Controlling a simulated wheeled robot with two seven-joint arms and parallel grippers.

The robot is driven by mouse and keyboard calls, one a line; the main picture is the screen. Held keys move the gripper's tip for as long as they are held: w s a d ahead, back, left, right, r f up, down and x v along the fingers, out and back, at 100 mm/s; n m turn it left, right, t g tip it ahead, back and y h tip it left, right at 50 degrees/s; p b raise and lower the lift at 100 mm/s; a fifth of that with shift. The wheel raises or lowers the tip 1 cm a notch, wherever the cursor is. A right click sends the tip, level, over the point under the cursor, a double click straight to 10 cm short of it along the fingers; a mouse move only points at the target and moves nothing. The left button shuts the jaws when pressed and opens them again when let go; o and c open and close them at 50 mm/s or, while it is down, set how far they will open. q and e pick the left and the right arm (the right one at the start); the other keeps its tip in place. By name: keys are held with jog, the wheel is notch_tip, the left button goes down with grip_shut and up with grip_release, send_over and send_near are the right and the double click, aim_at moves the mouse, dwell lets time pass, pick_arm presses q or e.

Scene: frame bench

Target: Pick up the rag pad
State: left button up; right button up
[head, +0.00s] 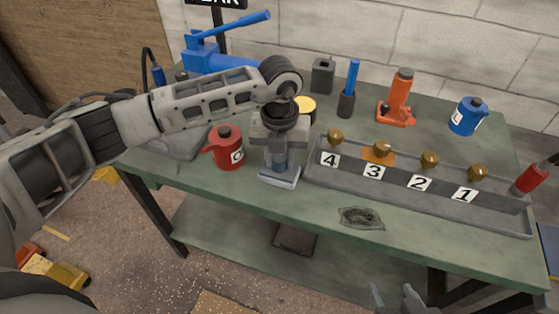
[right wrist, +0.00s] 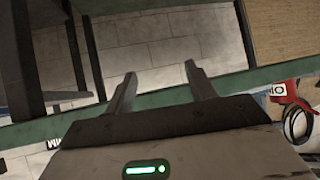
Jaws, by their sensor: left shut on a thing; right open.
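My left gripper (head: 280,158) points down over the bench's front middle, between a red can and a numbered tray. It is shut on a pale blue-grey block-like thing (head: 279,178), which looks like the rag pad. The fingers hide much of it, and I cannot tell whether its underside touches the bench. My right gripper (head: 400,298) shows only partly at the bottom edge, in front of the bench. In the right wrist view my right gripper (right wrist: 161,88) is open, with nothing between its fingers.
The grey tray (head: 430,205) carries labels 4, 3, 2, 1 and brass knobs. The red can (head: 228,150) stands close left. A dark stain (head: 361,217) marks the green bench (head: 300,224). Behind are an orange bottle-like tool (head: 400,92), a blue can (head: 467,117) and a blue vise-like tool (head: 205,57).

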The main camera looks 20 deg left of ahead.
pick_arm(q)
jog(key=shift+r, duration=0.4)
jog(key=s+d+r+b, duration=0.3)
jog(key=s+d+r, duration=0.2)
jog(key=d+r, duration=0.7)
jog(key=shift+s+d, duration=0.2)
jog(key=shift+d, duration=0.3)
jog(key=shift+o, duration=0.7)
jog(key=shift+a, duration=0.1)
